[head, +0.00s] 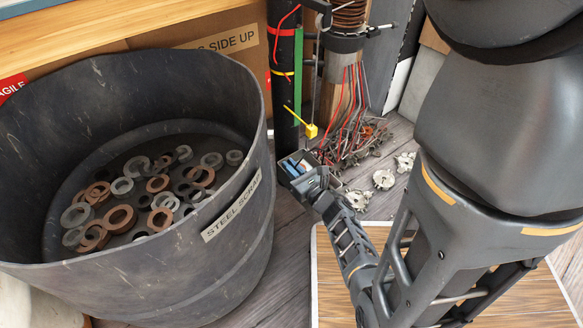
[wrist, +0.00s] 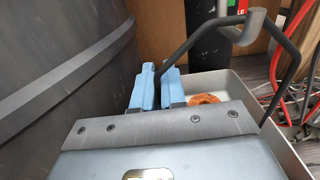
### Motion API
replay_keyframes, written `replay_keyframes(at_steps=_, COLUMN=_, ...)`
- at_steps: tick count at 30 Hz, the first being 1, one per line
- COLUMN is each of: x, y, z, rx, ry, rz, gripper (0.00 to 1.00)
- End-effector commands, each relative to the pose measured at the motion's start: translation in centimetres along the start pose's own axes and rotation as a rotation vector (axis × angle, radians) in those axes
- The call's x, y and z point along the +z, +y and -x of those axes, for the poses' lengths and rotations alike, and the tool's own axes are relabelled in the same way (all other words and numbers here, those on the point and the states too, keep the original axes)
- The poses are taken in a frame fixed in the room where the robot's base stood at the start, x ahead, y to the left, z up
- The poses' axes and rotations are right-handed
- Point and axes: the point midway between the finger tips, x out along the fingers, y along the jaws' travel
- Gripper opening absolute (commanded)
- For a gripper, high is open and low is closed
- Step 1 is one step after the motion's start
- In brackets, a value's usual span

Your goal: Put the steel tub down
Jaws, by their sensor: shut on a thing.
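The steel tub (wrist: 288,148) is a small grey open metal box with a dark bar handle (wrist: 190,52). It shows on the right of the wrist view, with an orange-copper ring (wrist: 205,99) inside. My gripper (wrist: 158,72) has blue fingers close together at the tub's left side, with the handle bar running between them. It is shut on the tub, apparently by the handle. In the head view the tub (head: 284,174) is small and mostly hidden by my gripper (head: 297,164). I cannot tell whether its base touches the floor.
A large dark bin (head: 232,225) labelled STEEL SCRAP, with several rings in it, stands close on the left. Wooden floor shows between.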

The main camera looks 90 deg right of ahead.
Motion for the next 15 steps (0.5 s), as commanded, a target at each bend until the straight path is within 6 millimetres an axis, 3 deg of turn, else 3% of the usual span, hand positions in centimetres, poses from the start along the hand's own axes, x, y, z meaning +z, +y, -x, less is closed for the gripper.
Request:
replay_keyframes(at_steps=1, x=-0.08, y=-0.02, z=-0.07, rx=0.001, ry=-0.003, rz=0.002, gripper=0.00)
replay_keyframes(at_steps=2, x=-0.10, y=-0.01, z=0.01, rx=0.000, ry=0.000, rz=0.000, gripper=0.14)
replay_keyframes(at_steps=9, x=-0.07, y=0.00, z=0.01, rx=0.000, ry=0.000, rz=0.000, gripper=0.36)
replay_keyframes(at_steps=15, x=-0.07, y=0.01, z=0.01, rx=0.000, ry=0.000, rz=0.000, gripper=0.36)
